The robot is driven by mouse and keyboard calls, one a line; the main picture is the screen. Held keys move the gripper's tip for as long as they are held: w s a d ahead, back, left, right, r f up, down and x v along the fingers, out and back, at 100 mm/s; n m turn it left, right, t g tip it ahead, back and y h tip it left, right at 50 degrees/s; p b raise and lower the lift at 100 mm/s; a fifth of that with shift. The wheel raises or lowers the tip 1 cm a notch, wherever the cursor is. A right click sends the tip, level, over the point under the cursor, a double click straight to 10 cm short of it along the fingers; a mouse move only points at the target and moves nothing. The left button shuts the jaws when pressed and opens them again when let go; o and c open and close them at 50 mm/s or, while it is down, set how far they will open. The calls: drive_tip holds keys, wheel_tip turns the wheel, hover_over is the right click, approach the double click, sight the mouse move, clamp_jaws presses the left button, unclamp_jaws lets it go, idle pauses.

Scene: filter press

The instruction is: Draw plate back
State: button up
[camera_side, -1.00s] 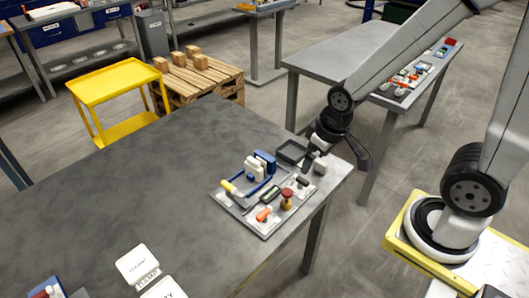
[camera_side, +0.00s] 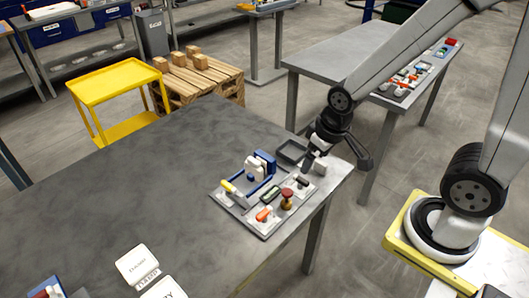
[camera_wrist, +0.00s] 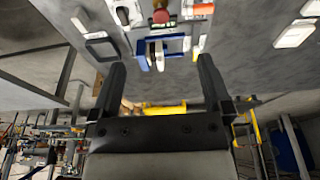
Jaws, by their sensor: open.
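The small filter press, with a blue frame and end block (camera_side: 265,160), stands on a grey board on the table. White plates (camera_side: 253,172) sit upright in it. In the wrist view the blue frame (camera_wrist: 174,38) is at the top centre, with pale plates (camera_wrist: 159,58) between its rails. My gripper (camera_side: 310,156) hangs over the board's right rear corner, to the right of the press and apart from it. In the wrist view my gripper (camera_wrist: 161,63) is open, its two black fingers wide apart with nothing between them. Which plate is meant, I cannot tell.
The board also carries a red knob (camera_side: 287,194), an orange piece (camera_side: 264,214), a yellow handle (camera_side: 228,187) and a dark open tray (camera_side: 292,151) behind. White labelled blocks (camera_side: 137,264) lie at the front left. The table's middle is clear.

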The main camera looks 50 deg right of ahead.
drive_tip(key=shift+c, duration=0.2)
drive_tip(key=c, duration=0.4)
drive_tip(key=shift+w, duration=0.15)
drive_tip(key=shift+c, duration=0.4)
drive_tip(key=g, duration=0.3)
hover_over(254, 159)
wheel_tip(254, 159, down, 8)
drive_tip(key=shift+a, duration=0.1)
drive_tip(key=shift+f, duration=0.1)
drive_tip(key=shift+f, duration=3.8)
